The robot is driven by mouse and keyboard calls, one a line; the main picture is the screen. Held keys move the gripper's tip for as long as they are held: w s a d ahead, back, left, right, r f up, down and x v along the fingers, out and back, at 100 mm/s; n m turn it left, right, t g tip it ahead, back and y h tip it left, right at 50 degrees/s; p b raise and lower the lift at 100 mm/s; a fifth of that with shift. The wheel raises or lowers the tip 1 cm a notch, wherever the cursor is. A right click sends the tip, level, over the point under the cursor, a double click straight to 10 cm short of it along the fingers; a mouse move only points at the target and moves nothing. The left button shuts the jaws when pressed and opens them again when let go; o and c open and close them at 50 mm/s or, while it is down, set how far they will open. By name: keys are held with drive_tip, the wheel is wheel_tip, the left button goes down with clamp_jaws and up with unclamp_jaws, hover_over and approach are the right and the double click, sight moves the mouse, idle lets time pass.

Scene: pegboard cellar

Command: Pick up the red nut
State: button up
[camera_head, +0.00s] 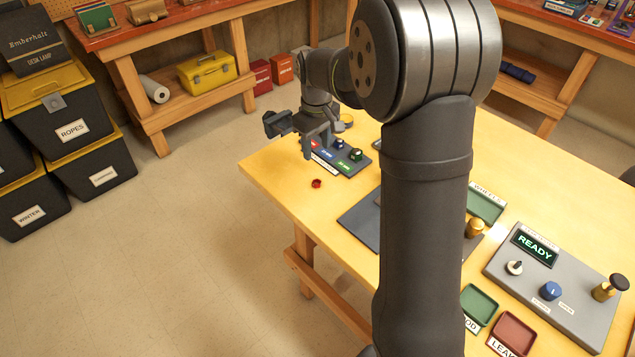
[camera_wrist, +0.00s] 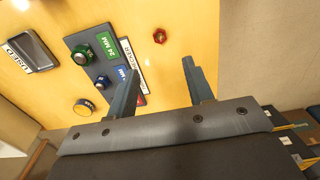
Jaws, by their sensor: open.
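The small red nut (camera_head: 316,183) lies on the bare yellow tabletop near the table's far left edge, in front of the grey nut board. In the wrist view the red nut (camera_wrist: 160,36) shows at the top, ahead of my fingers and apart from them. My gripper (camera_head: 307,143) hangs above the table beside the grey board, behind the nut in the head view. In the wrist view my gripper (camera_wrist: 158,80) has its two fingers spread wide with nothing held between them.
The grey board (camera_head: 345,160) with colored labels and several knobs or nuts stands close to my gripper. A dark mat (camera_head: 358,222), a green tray (camera_head: 478,303), a red tray (camera_head: 512,332) and a control panel (camera_head: 555,290) occupy the right. Bare tabletop surrounds the nut.

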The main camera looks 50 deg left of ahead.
wheel_tip(320, 180, down, 12)
drive_tip(key=shift+f, duration=0.1)
clamp_jaws()
idle(0.6)
